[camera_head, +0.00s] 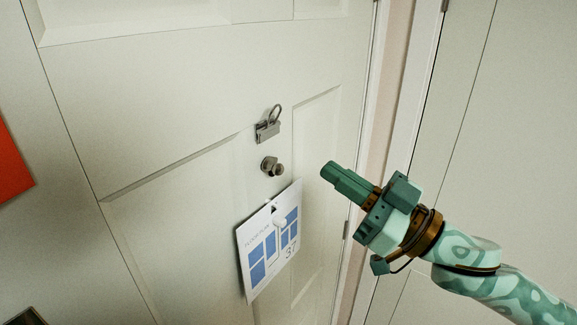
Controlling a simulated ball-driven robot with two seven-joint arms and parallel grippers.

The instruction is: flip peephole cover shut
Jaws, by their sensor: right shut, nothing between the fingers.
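The peephole (266,163) is a small round metal fitting on the pale panelled door (190,100), near the middle of the view. A small rounded metal piece, apparently its cover (278,170), sits at its lower right. It looks swung aside, but it is too small to be sure. My right gripper (327,171) is green, shut and empty. It points left towards the peephole and appears apart from it, to its right. My left gripper is not in view.
A metal clip with a ring (268,128) is on the door just above the peephole. A white floor-plan card (268,243) with blue shapes hangs just below. A door frame (397,90) stands behind my right arm. A red-orange panel (12,160) is at the left edge.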

